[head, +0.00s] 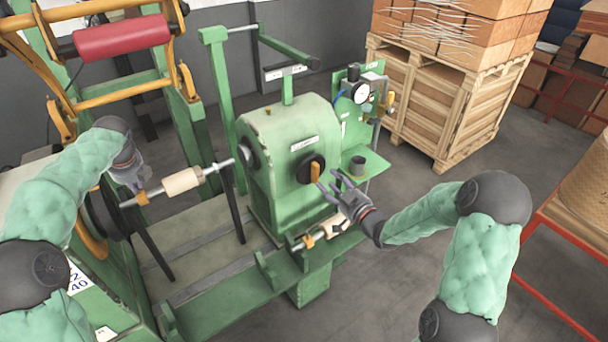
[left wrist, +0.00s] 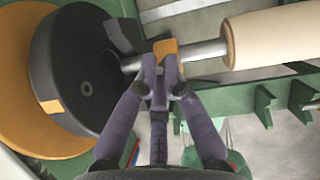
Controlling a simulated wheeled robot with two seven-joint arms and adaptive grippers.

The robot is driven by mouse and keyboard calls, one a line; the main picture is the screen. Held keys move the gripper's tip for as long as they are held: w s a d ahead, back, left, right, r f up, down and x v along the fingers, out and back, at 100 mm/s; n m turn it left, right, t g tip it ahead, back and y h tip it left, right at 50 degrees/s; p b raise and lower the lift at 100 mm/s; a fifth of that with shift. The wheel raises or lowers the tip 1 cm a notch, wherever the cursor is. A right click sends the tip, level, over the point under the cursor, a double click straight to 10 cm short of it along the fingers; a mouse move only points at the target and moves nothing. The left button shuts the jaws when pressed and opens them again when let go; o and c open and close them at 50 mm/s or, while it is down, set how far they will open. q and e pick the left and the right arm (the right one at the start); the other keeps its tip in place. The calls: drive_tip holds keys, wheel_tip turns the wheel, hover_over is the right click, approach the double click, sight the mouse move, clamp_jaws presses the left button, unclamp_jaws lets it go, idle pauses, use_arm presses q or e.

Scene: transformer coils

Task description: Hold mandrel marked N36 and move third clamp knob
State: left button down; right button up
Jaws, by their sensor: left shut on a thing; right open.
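The mandrel is a steel shaft (head: 207,171) with a pale cylinder (head: 183,181) and an orange collar (head: 142,198). It spans from a black disc to the green machine head. No N36 marking is readable. My left gripper (head: 137,189) is shut on the mandrel at its orange collar; the left wrist view shows its fingertips (left wrist: 164,66) there, beside the black disc (left wrist: 85,80). An orange knob (head: 315,172) sits on a black round boss on the machine head (head: 290,150). My right gripper (head: 335,186) is open just right of this knob, with a small gap visible.
Below my right gripper, a short rod (head: 325,234) with orange and pale parts lies along the green bed (head: 240,300). A panel with a gauge (head: 358,92) stands behind. A wooden crate (head: 440,105) is at the back right. The floor between is clear.

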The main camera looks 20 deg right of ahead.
sight(321, 175)
drive_tip(key=shift+x, duration=2.65)
clamp_jaws()
